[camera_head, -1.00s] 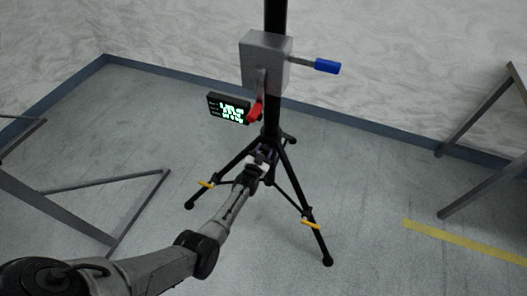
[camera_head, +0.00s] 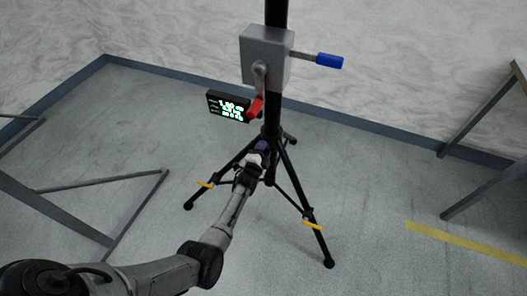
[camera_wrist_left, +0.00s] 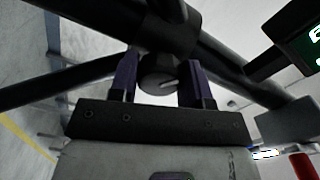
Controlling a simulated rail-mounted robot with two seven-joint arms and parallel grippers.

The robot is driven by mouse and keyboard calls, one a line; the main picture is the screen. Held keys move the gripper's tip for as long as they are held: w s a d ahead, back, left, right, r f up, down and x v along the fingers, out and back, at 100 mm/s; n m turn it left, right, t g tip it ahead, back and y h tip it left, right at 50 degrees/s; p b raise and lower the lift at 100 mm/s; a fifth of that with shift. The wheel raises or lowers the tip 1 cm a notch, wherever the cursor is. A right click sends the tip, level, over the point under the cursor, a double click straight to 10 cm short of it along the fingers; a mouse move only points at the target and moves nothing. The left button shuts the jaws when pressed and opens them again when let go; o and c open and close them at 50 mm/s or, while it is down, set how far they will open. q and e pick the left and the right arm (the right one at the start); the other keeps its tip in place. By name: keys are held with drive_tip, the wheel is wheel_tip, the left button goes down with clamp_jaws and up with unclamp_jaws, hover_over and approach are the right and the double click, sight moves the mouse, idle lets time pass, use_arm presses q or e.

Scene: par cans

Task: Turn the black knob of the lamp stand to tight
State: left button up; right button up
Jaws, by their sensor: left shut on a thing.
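The lamp stand (camera_head: 272,95) is a black tripod standing upright on the floor in the head view. Its black knob (camera_wrist_left: 158,77) shows in the left wrist view as a dark round piece with a light mark on its face, below the stand's dark tube. My left gripper (camera_head: 263,149) is at the stand's lower column, just above where the legs spread. In the left wrist view its two purple-dark fingers (camera_wrist_left: 161,68) stand on either side of the knob and are shut on it. In the head view the gripper hides the knob. My right gripper is in no view.
A grey winch box (camera_head: 267,56) with a red-gripped crank (camera_head: 255,107) and a blue handle (camera_head: 329,61) sits above on the column. A small lit display (camera_head: 230,106) hangs beside it. Metal frames stand at left (camera_head: 100,183) and right (camera_head: 485,140).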

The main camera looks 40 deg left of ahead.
use_arm(q)
drive_tip(key=m+b, duration=0.2)
drive_tip(key=m, duration=0.2)
drive_tip(key=shift+m+b, duration=0.5)
drive_tip(key=shift+m, duration=1.1)
drive_tip(key=shift+r, duration=0.1)
drive_tip(key=o, duration=0.9)
drive_tip(key=shift+s, duration=0.1)
